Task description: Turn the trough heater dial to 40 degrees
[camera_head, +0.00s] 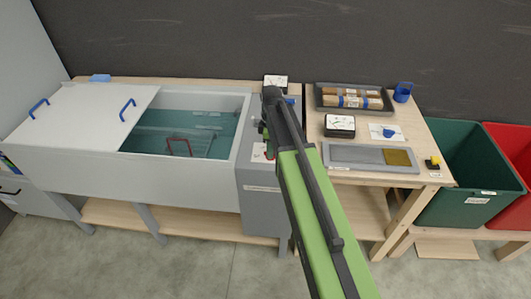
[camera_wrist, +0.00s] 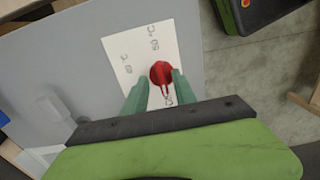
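The trough heater dial (camera_wrist: 161,72) is a round red knob with a narrow pointer on a white scale plate (camera_wrist: 122,62). The pointer points toward the bottom of the wrist view. The plate carries degree markings that appear turned and are hard to read. My gripper (camera_wrist: 160,80) has its two green fingers on either side of the dial, with a gap visible around the pointer. I cannot tell whether a fingertip touches the knob. In the head view, the white plate (camera_head: 258,152) shows on the grey heater box (camera_head: 262,205), partly hidden by my arm.
The grey trough (camera_head: 180,178) holds greenish water and has a white lid (camera_head: 82,115) with blue handles at left. A wooden table (camera_head: 420,135) with trays and a meter (camera_head: 340,126) stands right of the box. Green (camera_head: 465,170) and red bins are farther right.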

